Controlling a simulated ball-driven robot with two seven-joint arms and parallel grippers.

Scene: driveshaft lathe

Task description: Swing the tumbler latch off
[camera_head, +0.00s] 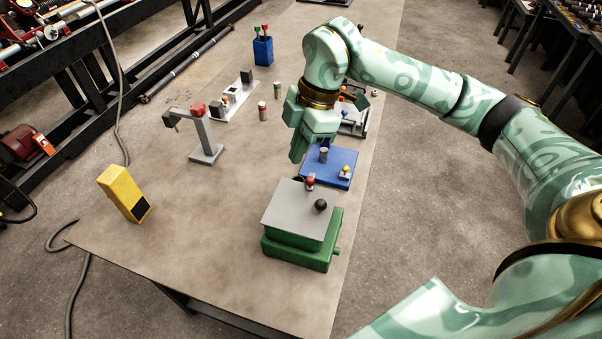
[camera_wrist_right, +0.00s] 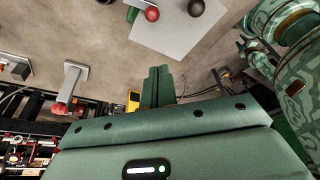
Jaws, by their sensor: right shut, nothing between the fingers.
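A green box (camera_head: 290,252) with a grey top plate (camera_head: 283,213) stands near the front edge of the table. A red-knobbed lever (camera_head: 310,181) stands at the plate's far edge, and a black ball knob (camera_head: 320,205) sits on the plate. The red knob (camera_wrist_right: 152,14) and black knob (camera_wrist_right: 196,8) also show in the wrist view. I cannot tell for certain which part is the tumbler latch. My right gripper (camera_head: 297,160) is shut and empty, beyond the green box and apart from the knobs. Its closed fingers (camera_wrist_right: 158,82) show in the wrist view. My left gripper is not in view.
A blue base (camera_head: 318,172) with a grey cylinder and yellow knob stands beyond the green box. A grey post with a red-topped arm (camera_head: 205,143) and a yellow block (camera_head: 124,193) stand at left. The table's front left is clear.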

